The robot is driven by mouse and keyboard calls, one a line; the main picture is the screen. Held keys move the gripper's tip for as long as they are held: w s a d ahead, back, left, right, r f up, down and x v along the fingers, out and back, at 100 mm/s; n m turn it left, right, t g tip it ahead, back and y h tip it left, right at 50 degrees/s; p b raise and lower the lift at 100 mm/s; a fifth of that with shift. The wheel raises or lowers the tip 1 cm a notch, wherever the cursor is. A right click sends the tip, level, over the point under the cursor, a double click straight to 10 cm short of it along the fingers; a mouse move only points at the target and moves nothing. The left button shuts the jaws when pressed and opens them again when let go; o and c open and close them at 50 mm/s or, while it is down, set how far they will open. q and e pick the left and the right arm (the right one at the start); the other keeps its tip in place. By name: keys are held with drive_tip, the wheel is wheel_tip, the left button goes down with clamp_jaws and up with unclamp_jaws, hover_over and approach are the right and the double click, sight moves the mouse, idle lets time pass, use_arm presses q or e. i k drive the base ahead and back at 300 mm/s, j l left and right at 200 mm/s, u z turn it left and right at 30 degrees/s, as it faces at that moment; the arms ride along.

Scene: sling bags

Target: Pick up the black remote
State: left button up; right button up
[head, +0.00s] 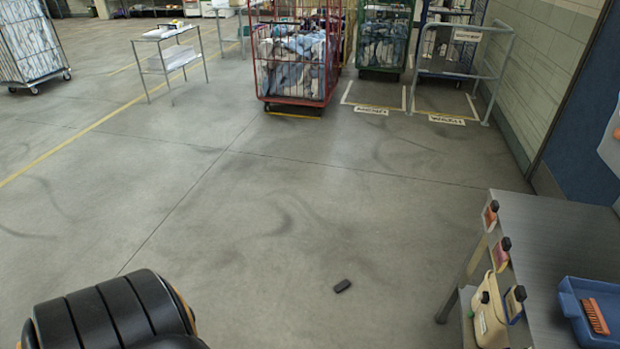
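A small black remote (342,286) lies flat on the grey concrete floor, at the lower middle of the head view, a little left of the metal table's leg. Nothing touches it. A black ribbed part of my own body fills the lower left corner. Neither of my grippers shows in the head view.
A metal table (560,235) stands at the right, with a blue tray (567,300) holding an orange brush (595,316) and several bottles at its left side. A red cage cart (296,60) and a small metal stand (170,55) are farther back. The floor around the remote is clear.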

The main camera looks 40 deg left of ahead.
sight(340, 287)
drive_tip(key=u, duration=1.85)
drive_tip(key=i+l+u, duration=0.1)
drive_tip(key=i+u, duration=0.2)
drive_tip(key=i, duration=1.45)
drive_tip(key=i+z, duration=0.3)
drive_tip(key=i, duration=0.25)
drive_tip(key=i+z, duration=0.35)
drive_tip(key=i, duration=0.2)
drive_tip(key=i+j+z, duration=0.3)
drive_tip(key=i, duration=0.2)
drive_tip(key=i+j+z, duration=0.2)
drive_tip(key=i+z, duration=0.15)
drive_tip(key=i, duration=0.2)
drive_tip(key=i+l+z, duration=0.25)
drive_tip(key=z, duration=0.2)
drive_tip(key=i+z, duration=0.85)
drive_tip(key=i+j+z, duration=0.15)
drive_tip(key=i+z, duration=0.3)
drive_tip(key=i+j+z, duration=0.25)
drive_tip(key=z, duration=0.15)
drive_tip(key=i+l+z, duration=0.15)
drive_tip(key=z, duration=0.25)
drive_tip(key=i+z, duration=0.3)
drive_tip(key=z, duration=0.15)
drive_tip(key=i+z, duration=0.25)
drive_tip(key=z, duration=0.15)
drive_tip(key=i+z, duration=0.25)
drive_tip(key=z, duration=0.15)
drive_tip(key=i+j+z, duration=0.2)
drive_tip(key=z, duration=0.25)
